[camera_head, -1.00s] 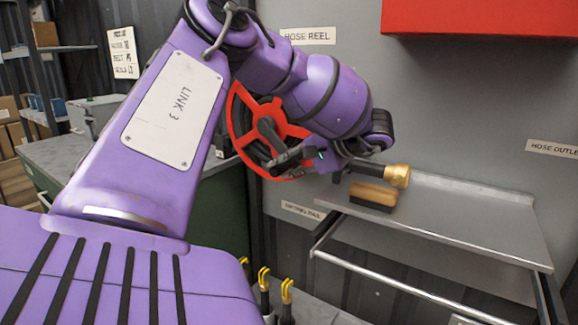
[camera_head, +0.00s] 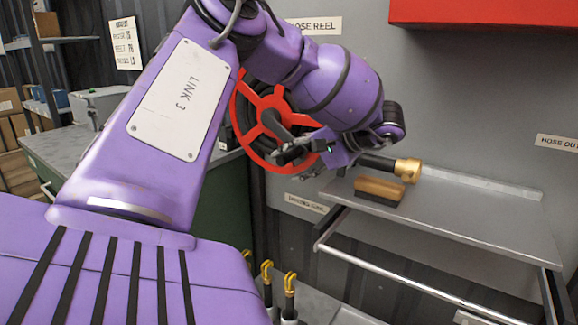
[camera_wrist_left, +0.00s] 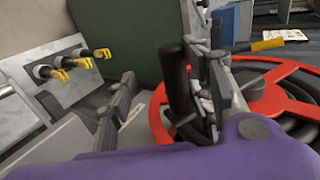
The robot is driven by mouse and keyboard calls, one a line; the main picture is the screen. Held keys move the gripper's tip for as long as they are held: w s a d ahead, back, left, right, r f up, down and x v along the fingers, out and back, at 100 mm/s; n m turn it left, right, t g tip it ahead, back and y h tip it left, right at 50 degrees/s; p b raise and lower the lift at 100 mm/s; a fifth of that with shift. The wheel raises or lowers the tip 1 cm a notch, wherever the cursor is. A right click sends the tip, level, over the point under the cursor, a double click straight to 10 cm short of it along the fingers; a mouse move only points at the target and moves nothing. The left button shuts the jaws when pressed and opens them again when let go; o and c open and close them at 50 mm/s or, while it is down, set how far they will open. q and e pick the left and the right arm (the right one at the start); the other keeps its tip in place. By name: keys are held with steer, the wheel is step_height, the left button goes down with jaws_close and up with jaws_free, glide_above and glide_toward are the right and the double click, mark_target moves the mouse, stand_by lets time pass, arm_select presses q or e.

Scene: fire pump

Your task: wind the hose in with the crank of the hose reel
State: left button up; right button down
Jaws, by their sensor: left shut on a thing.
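The hose reel (camera_head: 246,143) is a red spoked wheel with black hose behind it, mounted on the grey wall. My left arm reaches across in front of it. My left gripper (camera_head: 288,152) is at the lower right part of the wheel, shut on the crank handle. The wheel's upper right part is hidden behind my arm in the head view. My right gripper is not in view.
A steel shelf (camera_head: 470,220) at the right carries a wooden brush (camera_head: 380,187) and a brass-tipped nozzle (camera_head: 407,170). A red box (camera_head: 480,14) hangs above. Yellow-hooked tools (camera_head: 290,285) stand below. A green cabinet (camera_head: 225,215) is left of the reel.

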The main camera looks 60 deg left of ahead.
arm_select(q)
steer(key=v, duration=1)
steer(key=shift+d, duration=0.15)
steer(key=shift+f, duration=0.1)
